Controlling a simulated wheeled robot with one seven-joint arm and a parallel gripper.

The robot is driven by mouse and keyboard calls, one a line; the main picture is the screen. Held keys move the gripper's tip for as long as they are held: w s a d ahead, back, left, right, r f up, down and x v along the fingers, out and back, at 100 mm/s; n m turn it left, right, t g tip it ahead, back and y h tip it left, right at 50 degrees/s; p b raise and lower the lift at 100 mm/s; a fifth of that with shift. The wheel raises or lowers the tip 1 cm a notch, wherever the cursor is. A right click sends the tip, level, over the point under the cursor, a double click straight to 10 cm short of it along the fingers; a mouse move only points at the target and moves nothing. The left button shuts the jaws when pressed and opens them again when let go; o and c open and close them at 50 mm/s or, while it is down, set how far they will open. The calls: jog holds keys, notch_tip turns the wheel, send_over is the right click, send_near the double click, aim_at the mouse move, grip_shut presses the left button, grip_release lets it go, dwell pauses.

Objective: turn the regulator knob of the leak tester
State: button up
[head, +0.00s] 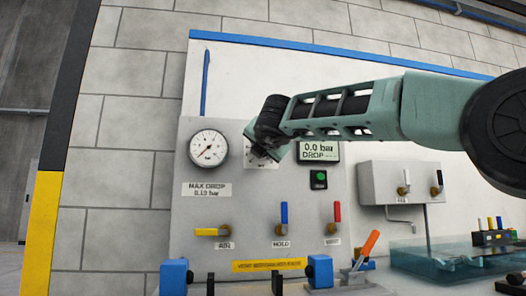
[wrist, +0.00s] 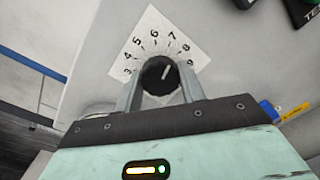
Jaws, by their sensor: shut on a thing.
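The regulator knob (wrist: 158,79) is black and round with a white pointer line, in front of a white numbered scale plate (wrist: 150,30). The line points roughly between 7 and 8. My gripper (wrist: 160,92) has one finger on each side of the knob and is shut on it. In the head view my gripper (head: 262,150) is at the tester panel (head: 270,215) and hides the knob; part of the scale plate shows behind it. The pressure gauge (head: 208,148) is left of my gripper. The display (head: 318,151) reads 0.0 bar, DROP.
Below are a yellow horizontal AIR lever (head: 207,232), an upright blue HOLD lever (head: 284,212) and an upright red lever (head: 337,210). A green button (head: 319,180) sits under the display. An orange-handled clamp (head: 368,245) stands lower right. A grey box (head: 400,184) is at right.

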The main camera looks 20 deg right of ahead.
jog(key=shift+f, duration=0.15)
jog(key=o, duration=1)
jog(key=shift+w, duration=0.1)
jog(key=shift+c, duration=0.2)
jog(key=s+a, duration=0.2)
jog(key=s, duration=1.5)
jog(key=shift+s+r+b, duration=0.2)
jog(key=shift+r+b, duration=0.1)
